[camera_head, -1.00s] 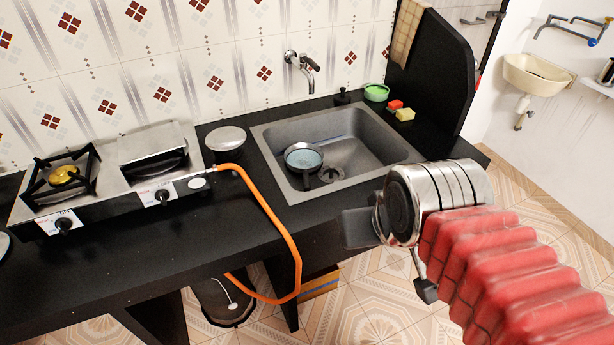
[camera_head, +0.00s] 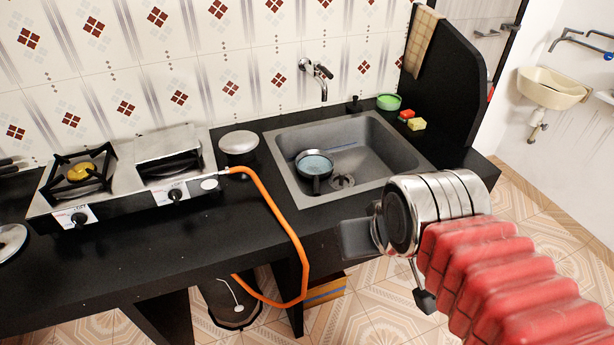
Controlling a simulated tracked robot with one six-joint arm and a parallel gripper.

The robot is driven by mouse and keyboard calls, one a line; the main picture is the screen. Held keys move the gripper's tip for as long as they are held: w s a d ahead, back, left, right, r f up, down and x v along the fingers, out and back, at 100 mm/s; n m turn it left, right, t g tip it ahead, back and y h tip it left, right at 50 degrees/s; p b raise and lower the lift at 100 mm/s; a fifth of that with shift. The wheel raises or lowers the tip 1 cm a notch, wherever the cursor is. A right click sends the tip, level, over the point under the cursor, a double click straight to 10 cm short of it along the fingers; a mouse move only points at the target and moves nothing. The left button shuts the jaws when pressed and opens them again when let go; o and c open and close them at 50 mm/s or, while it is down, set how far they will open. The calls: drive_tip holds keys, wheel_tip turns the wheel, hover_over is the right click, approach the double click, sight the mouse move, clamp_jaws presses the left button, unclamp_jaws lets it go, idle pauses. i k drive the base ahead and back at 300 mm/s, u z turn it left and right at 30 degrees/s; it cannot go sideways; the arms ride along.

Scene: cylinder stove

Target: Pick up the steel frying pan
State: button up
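A small round pan (camera_head: 314,163) with a shiny rim and a bluish inside sits in the grey sink, left of the drain. A short dark handle seems to point toward me. I cannot tell for sure that it is the steel frying pan. My gripper (camera_head: 391,268) is in front of the counter, to the right of and nearer than the pan. Its two dark fingers are spread apart with nothing between them. It is well away from the pan.
A two-burner stove (camera_head: 130,187) stands on the black counter (camera_head: 140,250), with an orange hose (camera_head: 287,228) hanging from it. A round lidded pot (camera_head: 238,146) is beside the sink (camera_head: 398,158). A faucet (camera_head: 318,76) overhangs the sink. A dark partition (camera_head: 447,85) rises at the right.

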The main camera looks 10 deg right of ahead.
sight(313, 166)
drive_tip(key=u, duration=3.85)
drive_tip(key=k, duration=1.6)
